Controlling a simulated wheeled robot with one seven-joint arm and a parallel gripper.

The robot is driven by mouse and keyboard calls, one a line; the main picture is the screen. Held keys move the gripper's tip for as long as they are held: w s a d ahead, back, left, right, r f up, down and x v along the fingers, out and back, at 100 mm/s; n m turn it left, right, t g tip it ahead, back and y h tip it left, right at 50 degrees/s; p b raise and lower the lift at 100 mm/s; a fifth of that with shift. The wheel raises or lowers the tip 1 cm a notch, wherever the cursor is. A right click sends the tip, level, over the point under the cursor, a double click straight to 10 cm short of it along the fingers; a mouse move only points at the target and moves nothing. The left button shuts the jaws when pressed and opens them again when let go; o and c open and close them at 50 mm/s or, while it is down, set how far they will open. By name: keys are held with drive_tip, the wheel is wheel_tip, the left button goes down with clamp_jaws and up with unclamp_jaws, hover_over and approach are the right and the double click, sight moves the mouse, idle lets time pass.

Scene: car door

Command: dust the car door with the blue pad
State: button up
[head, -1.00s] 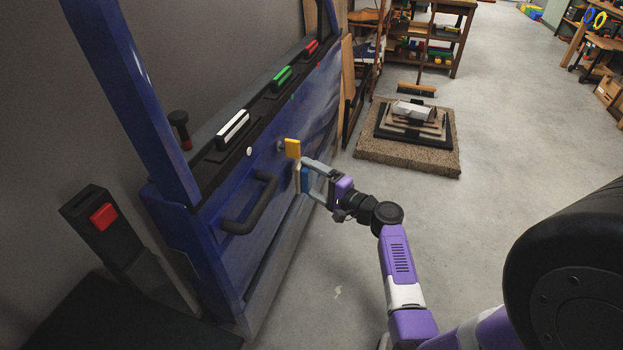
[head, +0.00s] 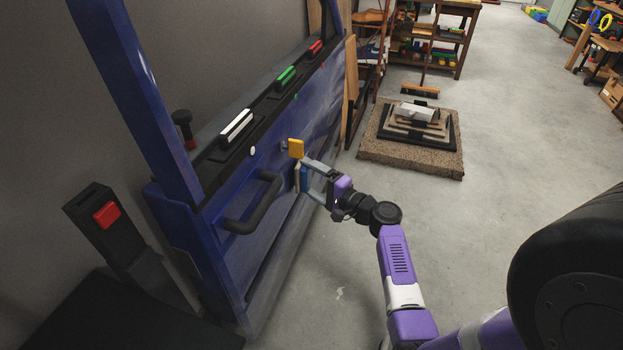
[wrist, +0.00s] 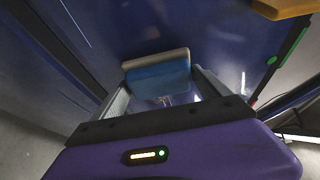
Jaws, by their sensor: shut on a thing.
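The blue car door (head: 262,226) stands along the left of the head view. Its dark pull handle (head: 254,208) and a yellow tab (head: 296,149) are on its inner face. My gripper (head: 308,178) is at the door's face, just below the yellow tab and right of the handle. It is shut on the blue pad (head: 304,178), which has a pale layer on its door side. In the wrist view the blue pad (wrist: 158,76) sits between the two fingers, facing the blue panel. I cannot tell whether the pad touches the door.
White, green and red switches (head: 287,78) line the door's top ledge. A black post with a red button (head: 106,214) stands at left. A stepped block on a gravel-like slab (head: 410,160) lies on the floor beyond. The floor (head: 500,140) at right is largely clear.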

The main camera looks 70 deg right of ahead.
sight(306, 150)
drive_tip(key=shift+w+a, duration=0.1)
drive_tip(key=shift+w, duration=0.85)
drive_tip(key=shift+w+d+b, duration=0.15)
drive_tip(key=shift+d+b, duration=0.95)
drive_tip(key=shift+d, duration=0.7)
drive_tip(key=shift+w+d+b, duration=0.2)
drive_tip(key=shift+d+b, duration=0.95)
drive_tip(key=shift+d, duration=0.7)
drive_tip(key=shift+w+d+b, duration=0.15)
drive_tip(key=shift+d+b, duration=0.95)
drive_tip(key=shift+d, duration=0.7)
